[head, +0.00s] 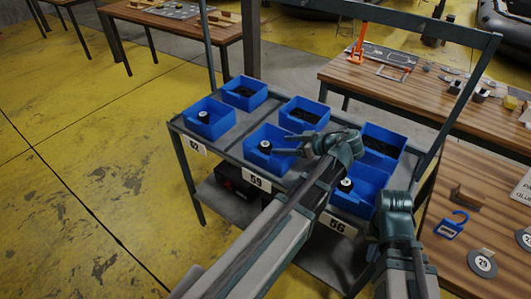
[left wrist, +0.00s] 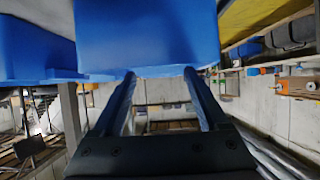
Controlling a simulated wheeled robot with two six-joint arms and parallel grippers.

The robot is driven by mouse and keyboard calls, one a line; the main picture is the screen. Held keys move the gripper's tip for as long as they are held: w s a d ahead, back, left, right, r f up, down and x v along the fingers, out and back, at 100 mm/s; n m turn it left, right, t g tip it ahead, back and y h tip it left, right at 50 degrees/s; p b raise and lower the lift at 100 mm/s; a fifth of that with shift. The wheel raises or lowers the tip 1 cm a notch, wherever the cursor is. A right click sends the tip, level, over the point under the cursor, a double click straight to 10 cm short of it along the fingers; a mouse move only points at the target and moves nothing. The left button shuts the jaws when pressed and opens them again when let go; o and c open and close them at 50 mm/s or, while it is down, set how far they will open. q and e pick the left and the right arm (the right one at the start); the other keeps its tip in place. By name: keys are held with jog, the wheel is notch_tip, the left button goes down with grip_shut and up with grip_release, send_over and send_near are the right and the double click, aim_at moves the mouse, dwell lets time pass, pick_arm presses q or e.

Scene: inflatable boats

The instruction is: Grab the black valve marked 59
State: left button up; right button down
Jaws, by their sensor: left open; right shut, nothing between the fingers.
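The black valve (head: 265,146) with a round white label sits in the blue bin (head: 253,135) behind the tag 59 (head: 257,182), at the middle of the cart's front row. My left gripper (head: 287,141) reaches in from the right at that bin's right side, near the valve. Its fingers are apart and empty in the left wrist view (left wrist: 160,76), with a blue bin wall (left wrist: 147,38) just beyond the tips. I cannot tell whether they touch it. The valve is not seen there. My right arm's wrist shows at the lower right, but its gripper is hidden.
The grey cart (head: 236,152) holds several blue bins; the tag 62 (head: 198,146) is left and the tag 56 (head: 337,227) right. Similar valves lie in the left bin (head: 208,121) and right bin (head: 353,202). A cart rail rises behind. Wooden tables (head: 420,92) stand right.

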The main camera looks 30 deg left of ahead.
aim_at(266, 144)
pick_arm(q)
jog(key=shift+s+a+f, duration=0.15)
jog(key=shift+a+f, duration=0.25)
jog(key=shift+a, duration=0.05)
jog(key=shift+a+f+b, duration=0.2)
jog(key=shift+a+b, duration=0.1)
jog(key=shift+a, duration=0.15)
jog(key=shift+w+d+f, duration=0.1)
jog(key=shift+w, duration=0.15)
jog(key=b+x, duration=0.2)
jog(key=x, duration=0.2)
jog(key=shift+w, duration=0.2)
jog(key=shift+a+f, duration=0.15)
jog(key=shift+a, duration=0.4)
jog(key=shift+c, duration=0.4)
jog(key=c, duration=1)
jog(key=shift+c, duration=0.2)
